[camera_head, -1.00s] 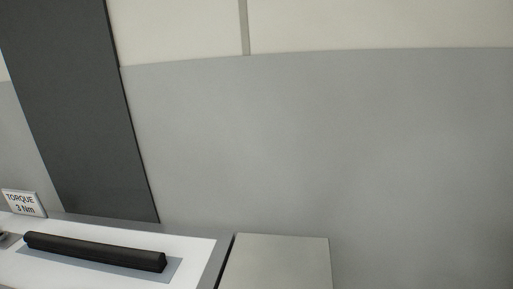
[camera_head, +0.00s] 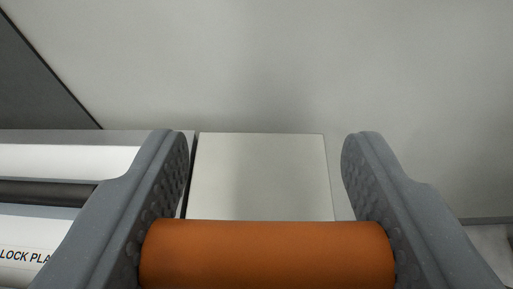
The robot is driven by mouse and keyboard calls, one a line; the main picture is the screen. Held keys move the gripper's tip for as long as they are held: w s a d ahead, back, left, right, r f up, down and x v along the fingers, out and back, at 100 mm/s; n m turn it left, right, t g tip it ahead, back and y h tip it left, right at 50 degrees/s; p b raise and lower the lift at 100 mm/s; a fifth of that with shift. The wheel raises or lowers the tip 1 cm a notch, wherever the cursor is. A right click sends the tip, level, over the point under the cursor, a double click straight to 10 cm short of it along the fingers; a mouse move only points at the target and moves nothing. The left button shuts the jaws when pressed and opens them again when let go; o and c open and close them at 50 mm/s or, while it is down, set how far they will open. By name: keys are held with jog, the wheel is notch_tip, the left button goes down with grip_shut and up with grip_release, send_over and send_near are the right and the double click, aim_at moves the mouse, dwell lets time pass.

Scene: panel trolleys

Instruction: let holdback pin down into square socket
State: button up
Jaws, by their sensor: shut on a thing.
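My gripper (camera_head: 265,150) shows at the bottom of the view, its two grey dimpled fingers on either side of an orange cylinder (camera_head: 265,255). It is shut on this cylinder, which lies crosswise between the fingers and touches both. The cylinder looks like the grip of the holdback pin, but its lower part is out of view. I do not see a square socket in this view.
A pale flat-topped box (camera_head: 262,175) stands beyond the cylinder. At the left is a white panel (camera_head: 70,158) with a dark bar (camera_head: 45,192) and a partly hidden label reading "LOCK PLA" (camera_head: 25,256). A grey wall (camera_head: 270,60) fills the back.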

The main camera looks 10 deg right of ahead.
jog(key=shift+s, duration=0.1)
jog(key=shift+f, duration=0.1)
jog(key=shift+f+b, duration=1)
jog(key=shift+f, duration=2.8)
jog(key=shift+f+b, duration=0.55)
jog(key=shift+f, duration=1.75)
jog(key=o, duration=1.1)
jog(key=shift+s, duration=0.15)
jog(key=v, duration=0.8)
